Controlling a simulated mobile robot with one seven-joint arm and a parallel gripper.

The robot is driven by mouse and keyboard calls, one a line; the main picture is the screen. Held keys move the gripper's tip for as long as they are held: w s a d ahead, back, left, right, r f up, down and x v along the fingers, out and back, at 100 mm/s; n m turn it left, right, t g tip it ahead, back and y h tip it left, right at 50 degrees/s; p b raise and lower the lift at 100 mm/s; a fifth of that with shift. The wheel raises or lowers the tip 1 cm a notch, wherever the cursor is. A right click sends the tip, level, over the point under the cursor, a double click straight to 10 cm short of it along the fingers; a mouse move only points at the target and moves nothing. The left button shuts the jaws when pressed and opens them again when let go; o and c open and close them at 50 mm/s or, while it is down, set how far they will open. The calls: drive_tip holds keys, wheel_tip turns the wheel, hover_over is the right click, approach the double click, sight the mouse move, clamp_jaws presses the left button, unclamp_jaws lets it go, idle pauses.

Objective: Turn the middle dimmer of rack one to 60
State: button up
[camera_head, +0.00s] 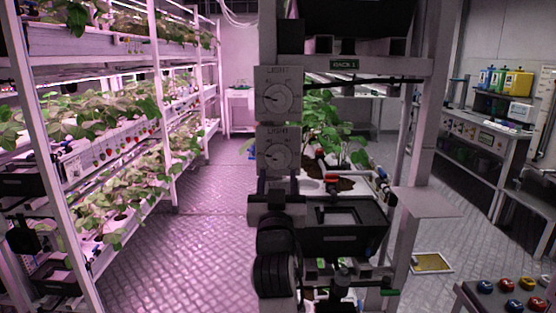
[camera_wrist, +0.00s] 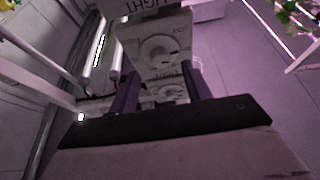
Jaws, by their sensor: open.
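Rack one carries a "RACK 1" sign (camera_head: 344,64). Grey LIGHT dimmer panels with round knobs are stacked on its post. In the head view the top dimmer (camera_head: 278,95) and the one below it (camera_head: 278,152) show; my arm covers the post lower down. My gripper (camera_wrist: 161,72) is open and empty, facing the panels. The knob settings are too small to read.
Potted plants (camera_head: 335,125) and a black tray (camera_head: 345,225) sit on rack one, right of the post. Another planted rack (camera_head: 160,100) stands left across a clear aisle floor (camera_head: 185,235). A bench (camera_head: 480,128) is at right, and a button panel (camera_head: 510,295) at lower right.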

sight(278, 162)
drive_tip(key=shift+p+x, duration=0.5)
drive_tip(key=shift+x, duration=1.65)
drive_tip(key=shift+c, duration=0.3)
drive_tip(key=c, duration=0.9)
drive_tip(key=shift+c, duration=0.2)
